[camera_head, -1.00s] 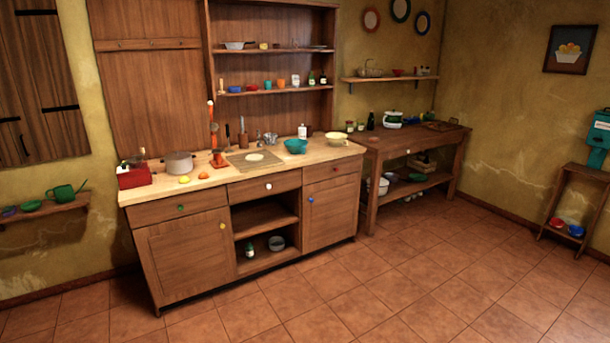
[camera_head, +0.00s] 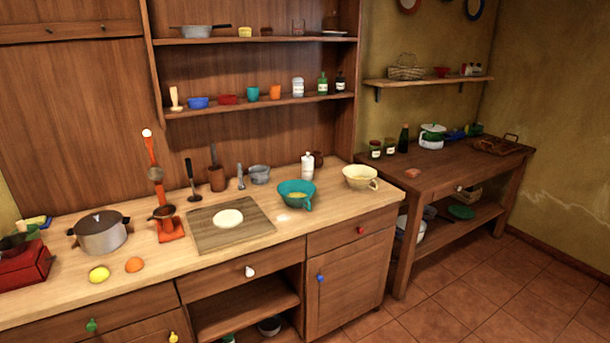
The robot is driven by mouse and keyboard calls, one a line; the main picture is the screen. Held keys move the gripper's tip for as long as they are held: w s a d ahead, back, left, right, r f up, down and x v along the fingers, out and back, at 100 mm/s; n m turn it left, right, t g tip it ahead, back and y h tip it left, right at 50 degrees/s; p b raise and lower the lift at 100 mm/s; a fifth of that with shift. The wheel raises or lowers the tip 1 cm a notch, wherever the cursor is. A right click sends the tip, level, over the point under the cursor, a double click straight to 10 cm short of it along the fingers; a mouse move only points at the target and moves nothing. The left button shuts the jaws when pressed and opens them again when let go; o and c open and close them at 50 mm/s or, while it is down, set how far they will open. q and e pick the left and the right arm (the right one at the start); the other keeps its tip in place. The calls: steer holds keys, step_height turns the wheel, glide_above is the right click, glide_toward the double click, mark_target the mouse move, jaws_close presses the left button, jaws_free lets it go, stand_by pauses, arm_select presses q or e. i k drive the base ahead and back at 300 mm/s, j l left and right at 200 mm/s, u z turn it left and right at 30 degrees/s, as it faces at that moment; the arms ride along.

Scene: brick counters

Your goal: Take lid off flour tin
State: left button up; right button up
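No tin in view can be read as flour. A white container with a green top (camera_head: 432,135) stands on the dark wooden side table at the right. A small white container (camera_head: 298,87) stands on the lower wall shelf. A white bottle-like container (camera_head: 307,166) stands at the back of the counter. I cannot tell which of these, if any, is the flour tin. Neither of my grippers is in view.
The counter (camera_head: 345,207) holds a pot (camera_head: 100,232), an orange scale-like stand (camera_head: 166,205), a board with dough (camera_head: 228,218), a teal bowl (camera_head: 296,193) and a cream bowl (camera_head: 360,177). The side table (camera_head: 425,172) has jars and a dark bottle. Tiled floor is free at right.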

mark_target(307, 158)
steer(key=i, duration=0.55)
steer(key=i+l, duration=0.9)
steer(key=i, duration=0.1)
